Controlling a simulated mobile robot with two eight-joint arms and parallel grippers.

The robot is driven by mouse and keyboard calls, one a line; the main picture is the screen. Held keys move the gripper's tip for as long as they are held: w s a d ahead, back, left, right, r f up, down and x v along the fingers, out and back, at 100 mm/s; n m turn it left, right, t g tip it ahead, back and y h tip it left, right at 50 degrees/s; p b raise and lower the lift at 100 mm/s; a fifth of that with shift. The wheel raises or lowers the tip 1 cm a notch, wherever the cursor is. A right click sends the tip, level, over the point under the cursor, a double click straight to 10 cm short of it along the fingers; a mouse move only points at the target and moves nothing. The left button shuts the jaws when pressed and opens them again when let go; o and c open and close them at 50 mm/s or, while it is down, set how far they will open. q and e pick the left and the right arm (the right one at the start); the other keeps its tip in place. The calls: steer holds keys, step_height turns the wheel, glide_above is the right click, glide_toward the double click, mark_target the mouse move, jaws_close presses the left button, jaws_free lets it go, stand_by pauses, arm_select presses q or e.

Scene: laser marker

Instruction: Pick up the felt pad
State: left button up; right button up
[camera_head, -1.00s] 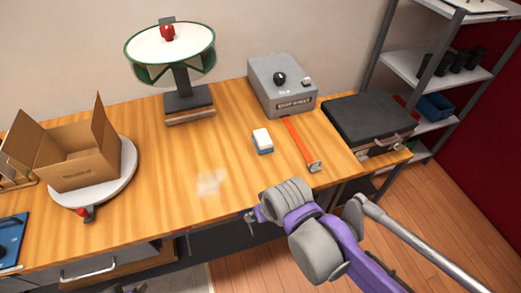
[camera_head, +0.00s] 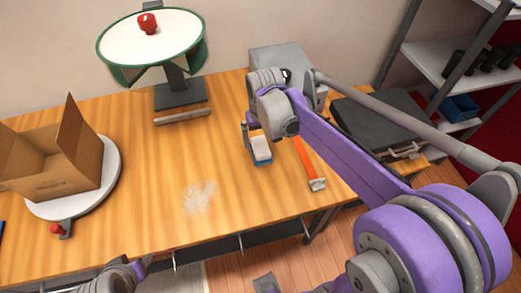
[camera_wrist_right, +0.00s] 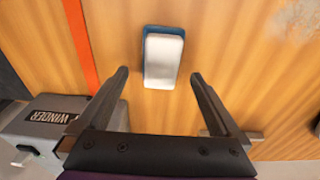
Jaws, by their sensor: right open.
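The felt pad (camera_head: 261,150), a small block with a white top and blue base, lies on the wooden table. My right gripper (camera_head: 252,140) is over the pad in the head view, with the arm hiding part of the area. In the right wrist view its two fingers (camera_wrist_right: 159,75) are apart, and the felt pad (camera_wrist_right: 164,58) shows between and beyond the fingertips, with nothing gripped. Part of my left arm (camera_head: 118,277) shows at the bottom left of the head view; its jaw state is unclear.
An orange-red strip (camera_head: 309,163) lies right of the pad. The grey winder box (camera_wrist_right: 55,118) and black case (camera_head: 375,122) stand beyond it. A cardboard box (camera_head: 60,165) on a white turntable is at left. A pale dusty patch (camera_head: 199,196) marks the front table.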

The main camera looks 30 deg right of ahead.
mark_target(261, 146)
step_height(261, 146, down, 5)
steer(key=shift+w+a+f, duration=0.1)
steer(key=shift+f, duration=0.05)
steer(key=shift+c, duration=0.2)
steer(key=c, duration=1.3)
step_height(261, 146, up, 10)
steer(key=shift+r+p, duration=0.1)
steer(key=shift+p, duration=0.2)
